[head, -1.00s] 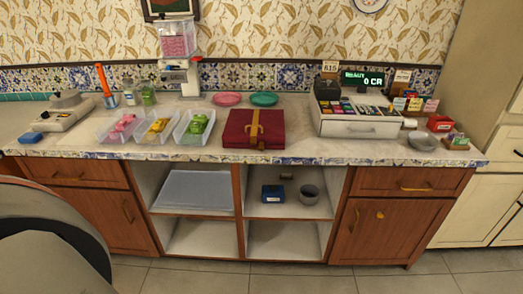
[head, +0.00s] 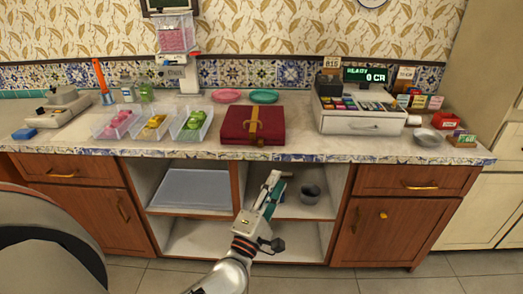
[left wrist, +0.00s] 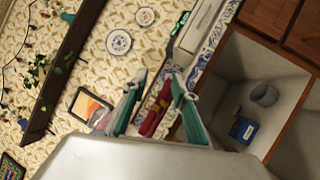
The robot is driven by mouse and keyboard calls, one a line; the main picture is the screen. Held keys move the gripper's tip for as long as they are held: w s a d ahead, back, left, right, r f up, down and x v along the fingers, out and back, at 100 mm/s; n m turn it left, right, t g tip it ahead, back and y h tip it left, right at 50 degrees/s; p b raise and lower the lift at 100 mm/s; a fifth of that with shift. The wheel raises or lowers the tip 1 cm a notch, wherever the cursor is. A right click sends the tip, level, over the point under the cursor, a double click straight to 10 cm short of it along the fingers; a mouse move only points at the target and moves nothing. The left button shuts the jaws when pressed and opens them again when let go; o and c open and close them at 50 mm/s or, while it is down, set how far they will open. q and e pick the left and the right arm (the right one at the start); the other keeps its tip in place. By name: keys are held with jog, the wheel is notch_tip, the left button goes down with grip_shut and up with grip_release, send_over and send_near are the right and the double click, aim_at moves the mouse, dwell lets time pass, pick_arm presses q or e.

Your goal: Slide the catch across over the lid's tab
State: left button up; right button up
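A dark red box (head: 233,126) lies shut on the counter, with a gold band (head: 253,122) running over its lid and down its front. The lid's tab and the catch are too small to tell apart here. My left gripper (head: 275,184) is in front of the counter's lower shelves, below and nearer than the box, touching nothing that I can see. In the left wrist view its fingers (left wrist: 156,78) are spread and empty, with the red box (left wrist: 150,124) showing between them farther off. My right gripper is not in view.
Clear trays (head: 191,125) stand left of the box, and a cash register (head: 360,122) stands to its right. The counter's front edge (head: 300,156) lies between my gripper and the box.

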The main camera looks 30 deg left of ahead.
pick_arm(q)
jog(key=w+a+r+n+g+y+b, duration=0.15)
jog(key=w+a+n+y, duration=0.4)
jog(key=n, duration=0.55)
jog(key=n+g+y, duration=0.2)
jog(key=n+g, duration=0.3)
jog(key=n, duration=0.5)
send_near(260, 144)
jog(key=x, duration=0.2)
jog(key=shift+t+h, duration=0.25)
jog(key=shift+t, duration=0.1)
jog(key=b+x, duration=0.1)
jog(key=x, duration=0.5)
jog(key=shift+w+a, duration=0.1)
jog(key=shift+a, duration=0.1)
jog(key=shift+m, duration=0.3)
jog(key=shift+c, duration=0.4)
grip_shut()
